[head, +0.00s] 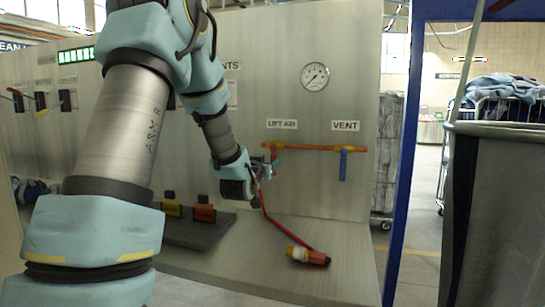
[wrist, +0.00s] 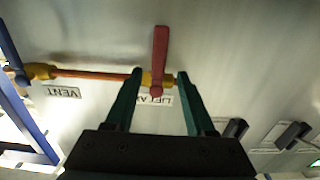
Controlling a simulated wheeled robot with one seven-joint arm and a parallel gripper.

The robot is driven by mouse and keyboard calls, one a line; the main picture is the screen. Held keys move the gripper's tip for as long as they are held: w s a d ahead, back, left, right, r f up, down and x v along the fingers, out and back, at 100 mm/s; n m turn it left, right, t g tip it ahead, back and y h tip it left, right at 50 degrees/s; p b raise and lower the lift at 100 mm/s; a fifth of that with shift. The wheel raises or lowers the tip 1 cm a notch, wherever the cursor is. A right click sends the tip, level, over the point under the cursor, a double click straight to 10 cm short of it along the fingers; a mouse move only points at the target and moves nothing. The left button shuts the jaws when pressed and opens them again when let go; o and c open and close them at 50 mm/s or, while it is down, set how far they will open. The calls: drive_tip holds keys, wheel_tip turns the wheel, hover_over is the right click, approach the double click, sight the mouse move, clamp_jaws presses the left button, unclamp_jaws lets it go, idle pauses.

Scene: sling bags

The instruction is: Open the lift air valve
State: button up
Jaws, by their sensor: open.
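The lift air valve's red handle (wrist: 160,50) shows in the wrist view, set crosswise to the copper pipe (wrist: 100,75). Its yellow valve body (wrist: 148,79) is partly behind the handle. My gripper (wrist: 160,76) is open, with one green finger on each side of the handle's lower end in the picture. I cannot tell whether either finger touches it. In the head view my gripper (head: 270,168) is at the panel just below the LIFT AIR label (head: 282,124) and hides most of the handle.
The vent valve's blue handle (head: 343,165) hangs down to the right on the same pipe. A gauge (head: 315,76) is above. A red hose with a yellow and red connector (head: 308,256) lies on the bench below.

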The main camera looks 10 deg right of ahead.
sight(273, 159)
drive_tip(key=shift+p+x, duration=0.65)
drive_tip(key=shift+x, duration=1.75)
drive_tip(key=shift+d, duration=0.1)
clamp_jaws()
